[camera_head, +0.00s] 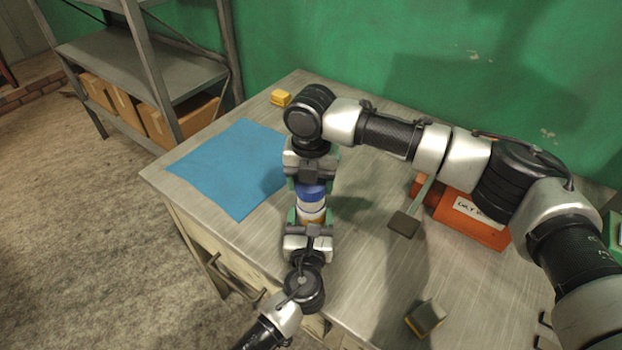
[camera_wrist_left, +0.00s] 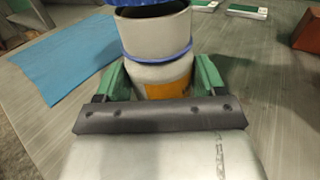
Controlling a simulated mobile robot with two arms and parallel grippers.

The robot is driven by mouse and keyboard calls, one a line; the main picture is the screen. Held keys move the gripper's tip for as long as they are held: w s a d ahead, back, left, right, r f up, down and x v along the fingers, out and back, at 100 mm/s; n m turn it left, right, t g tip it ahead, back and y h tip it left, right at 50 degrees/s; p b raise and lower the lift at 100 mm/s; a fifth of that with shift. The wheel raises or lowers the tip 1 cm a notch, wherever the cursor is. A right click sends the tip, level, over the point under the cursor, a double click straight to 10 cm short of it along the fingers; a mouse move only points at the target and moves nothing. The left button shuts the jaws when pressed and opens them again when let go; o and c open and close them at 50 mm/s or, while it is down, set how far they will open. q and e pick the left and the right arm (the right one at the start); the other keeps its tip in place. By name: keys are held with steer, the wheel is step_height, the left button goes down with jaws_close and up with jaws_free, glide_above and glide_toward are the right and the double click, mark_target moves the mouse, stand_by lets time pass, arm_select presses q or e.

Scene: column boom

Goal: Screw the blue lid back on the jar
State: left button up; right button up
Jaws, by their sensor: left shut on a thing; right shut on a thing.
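The white jar (camera_head: 312,211) with an orange patch is upright between the green fingers of my left gripper (camera_head: 310,218), which is shut on it from below. The jar also shows in the left wrist view (camera_wrist_left: 160,75), with a thin blue ring around it and a dark opening at its top. The blue lid (camera_head: 311,191) is over the jar, held by my right gripper (camera_head: 310,182), which comes from above. In the left wrist view only a blue edge (camera_wrist_left: 130,2) of the lid shows at the top. I cannot tell whether the lid touches the rim.
A blue mat (camera_head: 230,165) lies on the table (camera_head: 365,285), left of the jar. A yellow block (camera_head: 281,98) is at the back. An orange box (camera_head: 470,222), a dark-ended tool (camera_head: 404,224) and a small block (camera_head: 425,318) are right. A shelf (camera_head: 165,65) stands back left.

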mark_target(311, 209)
steer(key=shift+f, duration=0.85)
steer(key=shift+f, duration=0.55)
